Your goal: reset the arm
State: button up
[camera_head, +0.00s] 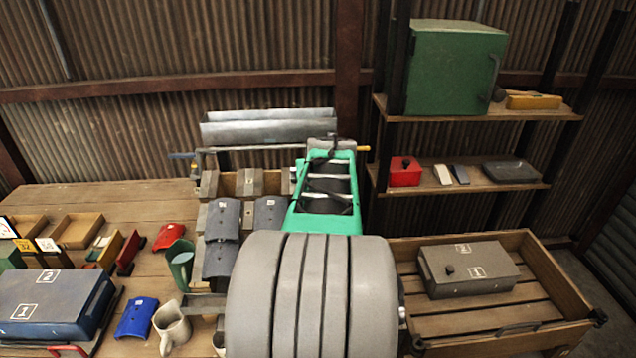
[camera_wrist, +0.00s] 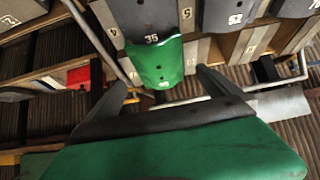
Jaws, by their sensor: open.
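My gripper (camera_wrist: 162,82) shows in the wrist view with its two dark fingers spread apart. A curved green piece (camera_wrist: 163,62) with a number hangs ahead of the gap between them, below a dark grey piece (camera_wrist: 150,18) marked 35. I cannot tell whether a finger touches the green piece. In the head view my arm reaches forward over the right end of the bench, beside the rack of hanging grey pieces (camera_head: 222,220). The fingers are hidden there.
The wooden bench (camera_head: 120,195) holds a blue box (camera_head: 50,305), a blue curved piece (camera_head: 137,318), a red one (camera_head: 169,236), a mug (camera_head: 171,326) and trays. Shelves with a green cabinet (camera_head: 455,68) stand right of my arm. A crate (camera_head: 545,265) holds a grey box (camera_head: 468,269).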

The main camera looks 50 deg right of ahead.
jog(key=shift+v, duration=1.05)
jog(key=s+a+f+g+y, duration=0.1)
jog(key=s+a+f, duration=0.1)
jog(key=f, duration=0.1)
jog(key=s+a+f+g+y, duration=0.1)
jog(key=s+a+f, duration=0.2)
jog(key=f, duration=0.1)
jog(key=s+a+f+g+y, duration=0.1)
jog(key=s+a+f, duration=0.1)
jog(key=a+f, duration=0.1)
jog(key=shift+s+f+m+y, duration=0.2)
jog(key=shift+s+m+y, duration=0.1)
jog(key=shift+m, duration=0.1)
jog(key=a+f+n+g+y, duration=0.2)
jog(key=a+f+n, duration=0.15)
jog(key=a, duration=1.45)
jog(key=w+a+r+n, duration=0.1)
jog(key=a+n, duration=0.1)
jog(key=a, duration=0.3)
jog(key=w+a+r+n+t+y, duration=0.1)
jog(key=w+a+n, duration=0.1)
jog(key=a, duration=0.4)
jog(key=w+a+r+n+t, duration=0.1)
jog(key=a+r+n, duration=0.1)
jog(key=a, duration=0.4)
jog(key=shift+w+n+y, duration=0.3)
jog(key=shift+w+n, duration=0.1)
jog(key=shift+n, duration=0.35)
jog(key=shift+c, duration=0.2)
